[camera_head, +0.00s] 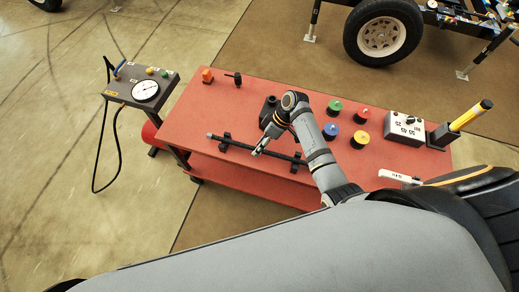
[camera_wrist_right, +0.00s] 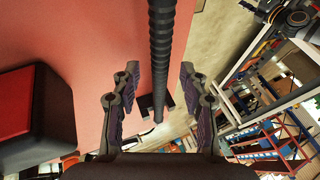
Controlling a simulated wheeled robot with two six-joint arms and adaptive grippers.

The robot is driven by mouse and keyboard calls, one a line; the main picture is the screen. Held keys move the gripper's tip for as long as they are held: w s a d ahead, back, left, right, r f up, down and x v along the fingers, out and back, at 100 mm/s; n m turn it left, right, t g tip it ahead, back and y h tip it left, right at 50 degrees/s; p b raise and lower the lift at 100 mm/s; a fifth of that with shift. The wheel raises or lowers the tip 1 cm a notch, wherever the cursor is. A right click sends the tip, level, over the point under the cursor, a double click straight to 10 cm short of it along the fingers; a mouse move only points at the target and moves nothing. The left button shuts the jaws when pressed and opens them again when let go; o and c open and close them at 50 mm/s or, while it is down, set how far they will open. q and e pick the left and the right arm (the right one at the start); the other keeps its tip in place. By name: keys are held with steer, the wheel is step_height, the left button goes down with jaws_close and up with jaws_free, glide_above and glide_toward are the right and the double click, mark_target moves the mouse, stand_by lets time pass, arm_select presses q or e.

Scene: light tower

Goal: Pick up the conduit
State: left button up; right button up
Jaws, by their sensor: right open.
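The conduit is a thin black ribbed rod (camera_head: 236,143) lying across two small dark holders (camera_head: 225,138) on the red table. In the right wrist view the conduit (camera_wrist_right: 162,40) runs from the top edge down between the fingers. My right gripper (camera_head: 261,148) is over the middle of the conduit in the head view and hides a short piece of it. In the wrist view the right gripper (camera_wrist_right: 159,78) is open, with a finger on either side of the rod and a gap to each. I cannot tell its exact height above the rod. My left gripper is not in view.
A dark-red block (camera_wrist_right: 30,105) shows left in the wrist view.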

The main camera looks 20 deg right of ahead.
jaws_close()
steer(key=shift+r, duration=0.15)
steer(key=shift+r, duration=0.25)
steer(key=r, duration=0.3)
steer(key=shift+w, duration=0.35)
steer(key=w+r+b, duration=0.3)
steer(key=w+r, duration=0.6)
steer(key=w, duration=0.4)
steer(key=shift+w+d+r, duration=0.15)
steer(key=shift+d, duration=0.3)
